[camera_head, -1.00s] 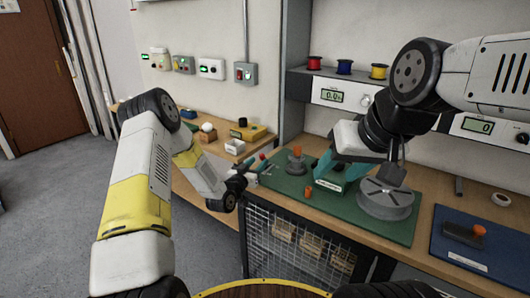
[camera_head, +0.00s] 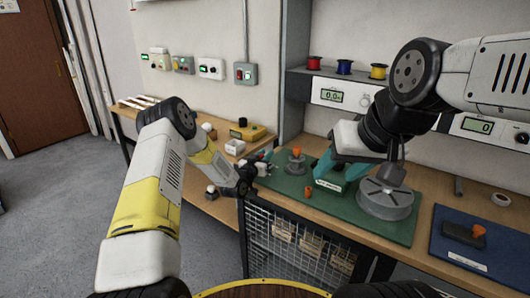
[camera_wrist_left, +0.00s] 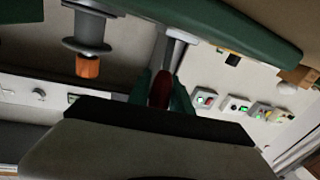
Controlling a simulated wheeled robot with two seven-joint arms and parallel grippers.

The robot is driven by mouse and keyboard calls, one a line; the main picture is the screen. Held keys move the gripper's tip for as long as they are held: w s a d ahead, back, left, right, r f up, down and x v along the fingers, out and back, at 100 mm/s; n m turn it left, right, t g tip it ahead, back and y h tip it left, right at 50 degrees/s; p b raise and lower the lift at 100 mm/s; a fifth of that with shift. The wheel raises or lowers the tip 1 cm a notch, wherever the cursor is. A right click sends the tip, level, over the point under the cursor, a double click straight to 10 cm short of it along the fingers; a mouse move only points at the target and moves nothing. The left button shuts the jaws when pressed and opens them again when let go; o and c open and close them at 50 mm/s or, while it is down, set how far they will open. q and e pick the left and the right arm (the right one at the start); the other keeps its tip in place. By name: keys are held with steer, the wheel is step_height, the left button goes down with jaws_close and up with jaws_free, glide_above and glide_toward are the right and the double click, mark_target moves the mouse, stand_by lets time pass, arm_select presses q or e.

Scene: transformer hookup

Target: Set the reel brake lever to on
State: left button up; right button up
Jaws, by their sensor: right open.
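The lever (camera_wrist_left: 160,90) shows in the left wrist view as a red grip on a pale post. The post meets the green mat at the top of that picture. My left gripper (camera_head: 258,166) is at the left end of the mat in the head view. In the wrist view its teal fingers flank the red grip. I cannot tell whether they press on it. The lever's setting cannot be read. My right gripper (camera_head: 341,170) is open above the green mat, over a small labelled block (camera_head: 328,185).
A grey reel (camera_head: 385,200) and an orange-topped grey post (camera_head: 297,162) stand on the green mat (camera_head: 345,218), with a small orange piece (camera_head: 308,191). A blue mat (camera_head: 465,255) holds a dark block. A yellow-and-black device (camera_head: 249,132) sits at the left. Spools line the shelf.

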arm_select(q)
jaws_close()
stand_by(1.1)
